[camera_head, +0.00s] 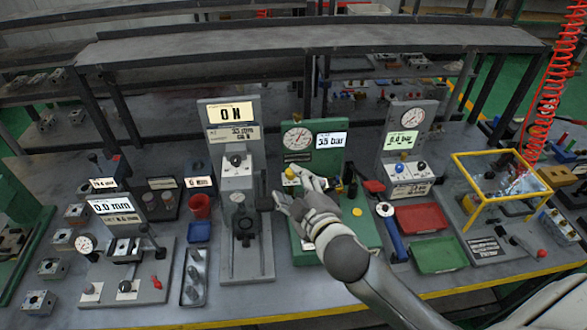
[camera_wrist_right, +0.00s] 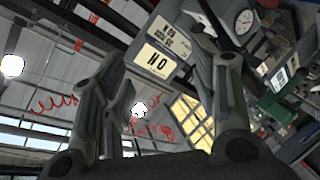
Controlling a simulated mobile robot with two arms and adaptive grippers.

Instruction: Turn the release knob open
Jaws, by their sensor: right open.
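The green test station (camera_head: 329,165) stands at the middle of the bench, with a round gauge (camera_head: 297,137) and a display reading about 35 bar (camera_head: 331,139). A small yellow knob (camera_head: 290,173) shows at its left side, by my fingers. I cannot tell for sure that it is the release knob. My right gripper (camera_head: 287,188) is open in front of the station, its fingers close to the yellow knob; contact is unclear. In the right wrist view my right gripper (camera_wrist_right: 165,70) has its fingers spread with nothing between them. My left gripper is out of view.
A grey press with a "0 N" display (camera_head: 232,112) stands just left of the gripper. Another gauge station (camera_head: 404,145) is at right. Red (camera_head: 421,218) and green (camera_head: 438,254) trays lie right of my arm, near a yellow frame (camera_head: 497,184).

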